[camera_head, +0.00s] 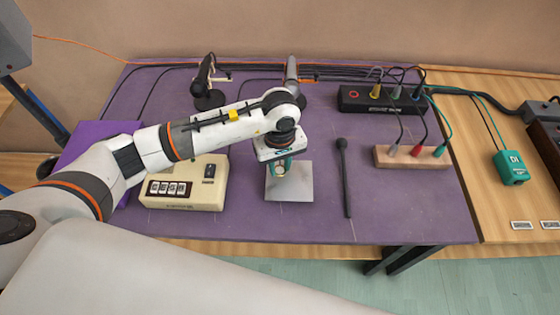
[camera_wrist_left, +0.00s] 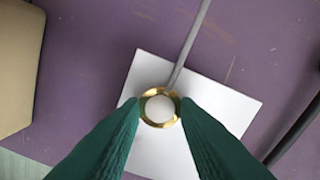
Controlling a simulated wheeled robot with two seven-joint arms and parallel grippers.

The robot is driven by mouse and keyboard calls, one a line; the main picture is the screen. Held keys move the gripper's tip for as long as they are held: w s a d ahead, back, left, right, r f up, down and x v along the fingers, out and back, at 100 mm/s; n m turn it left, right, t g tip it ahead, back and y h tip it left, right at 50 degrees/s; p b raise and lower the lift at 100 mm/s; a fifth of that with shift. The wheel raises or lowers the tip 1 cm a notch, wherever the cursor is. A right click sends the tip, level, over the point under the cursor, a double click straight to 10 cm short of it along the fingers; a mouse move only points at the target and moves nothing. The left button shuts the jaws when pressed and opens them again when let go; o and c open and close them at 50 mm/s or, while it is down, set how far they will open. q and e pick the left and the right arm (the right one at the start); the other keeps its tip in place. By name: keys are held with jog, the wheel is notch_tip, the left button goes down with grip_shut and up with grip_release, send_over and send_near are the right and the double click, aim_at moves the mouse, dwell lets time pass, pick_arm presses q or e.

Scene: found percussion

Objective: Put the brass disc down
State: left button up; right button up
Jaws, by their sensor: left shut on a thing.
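The brass disc (camera_wrist_left: 147,120) shows in the left wrist view as a gold ring around a pale round centre. My left gripper (camera_wrist_left: 159,112) is shut on it, with a green fingertip at each side. In the head view my left gripper (camera_head: 280,172) points down over a pale square plate (camera_head: 300,187) on the purple table, and the fingers hide most of the disc. The plate also shows in the left wrist view (camera_wrist_left: 230,107), behind the disc. I cannot tell whether the disc touches the plate. My right gripper is not in view.
A cream box (camera_head: 215,190) with switches stands left of the plate. A black mallet-like stick (camera_head: 346,180) lies to its right. Beyond are a wooden block (camera_head: 412,158) with plugged cables and a black box (camera_head: 380,100). The purple table (camera_head: 410,210) is clear at front right.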

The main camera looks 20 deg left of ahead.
aim_at(280, 170)
pick_arm(q)
jog(key=shift+f, duration=0.1)
jog(key=shift+f+b, duration=0.1)
jog(key=shift+b, duration=0.2)
jog(key=o, duration=0.9)
jog(key=shift+o, duration=0.2)
jog(key=shift+r, duration=0.2)
notch_tip(280, 170, up, 12)
jog(key=b, duration=0.2)
